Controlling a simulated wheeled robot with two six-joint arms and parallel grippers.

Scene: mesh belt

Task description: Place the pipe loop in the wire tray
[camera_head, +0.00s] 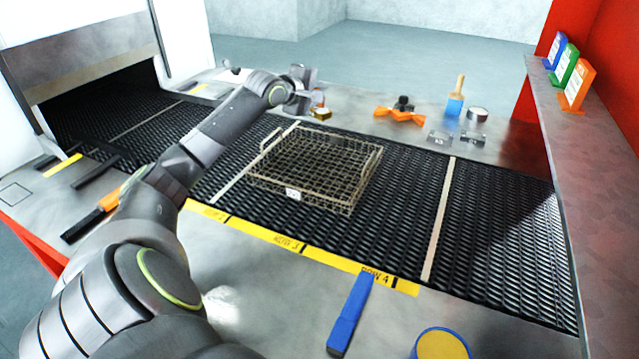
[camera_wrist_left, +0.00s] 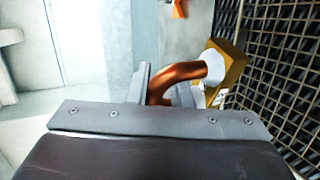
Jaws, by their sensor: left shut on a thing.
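The wire tray (camera_head: 262,182) is a wire basket resting on the dark mesh belt in the head view, and its inside looks empty. My left gripper (camera_head: 307,92) is beyond the tray's far side, over the back steel ledge. It is shut on the pipe loop, a bent copper pipe (camera_wrist_left: 180,75) with a brass block at its end, best seen in the left wrist view. In the head view only a small brass part (camera_head: 321,114) shows below the gripper. The fingers (camera_wrist_left: 146,85) are partly hidden by the gripper body. My right gripper is not in view.
A blue bar (camera_head: 350,315) and a round yellow-topped container (camera_head: 441,345) are on the front ledge. The belt (camera_head: 500,230) right of the tray is clear.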

